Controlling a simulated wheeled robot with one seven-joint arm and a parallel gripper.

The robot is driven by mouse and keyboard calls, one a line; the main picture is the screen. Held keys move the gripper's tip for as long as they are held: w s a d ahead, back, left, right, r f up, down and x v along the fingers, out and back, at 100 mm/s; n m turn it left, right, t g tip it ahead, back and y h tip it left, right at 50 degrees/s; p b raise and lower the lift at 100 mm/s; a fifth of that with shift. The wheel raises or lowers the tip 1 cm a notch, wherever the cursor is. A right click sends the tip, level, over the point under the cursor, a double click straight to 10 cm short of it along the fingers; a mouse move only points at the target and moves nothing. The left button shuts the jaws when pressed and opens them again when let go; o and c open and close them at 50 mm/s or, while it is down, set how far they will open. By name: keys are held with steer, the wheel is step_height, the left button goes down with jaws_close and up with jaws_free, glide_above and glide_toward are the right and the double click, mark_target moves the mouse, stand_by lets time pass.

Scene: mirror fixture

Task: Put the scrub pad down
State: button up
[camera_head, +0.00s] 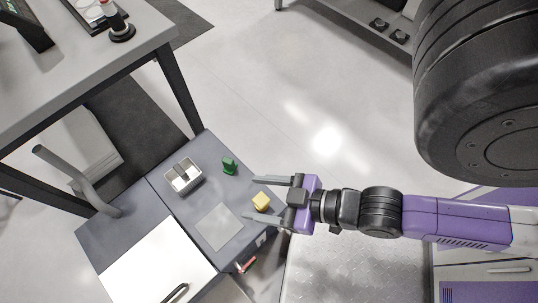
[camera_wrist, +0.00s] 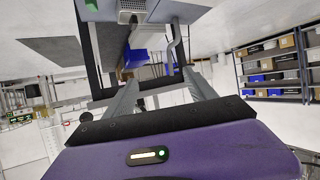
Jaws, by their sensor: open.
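A small yellow block (camera_head: 261,201), which may be the scrub pad, sits on the dark grey worktop (camera_head: 168,215) beside a light grey square (camera_head: 220,227). My gripper (camera_head: 251,198) is open, with one finger on either side of the block as seen in the head view. I cannot tell how high the fingers are above the worktop. In the wrist view, my gripper (camera_wrist: 160,88) shows its two fingers apart with nothing held between them. The yellow block does not show there.
A small green object (camera_head: 229,166) and a metal tray (camera_head: 183,177) with a divider stand behind on the worktop. A curved grey pipe (camera_head: 75,180) rises at the left. A white panel (camera_head: 155,265) lies in front. A grey table (camera_head: 90,55) stands at upper left.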

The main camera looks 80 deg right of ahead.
step_height(320, 180, up, 8)
steer(key=s+t+y, duration=0.1)
steer(key=s+t, duration=0.1)
steer(key=shift+a+f+n, duration=0.25)
steer(key=shift+a+n, duration=0.05)
steer(key=shift+s, duration=0.1)
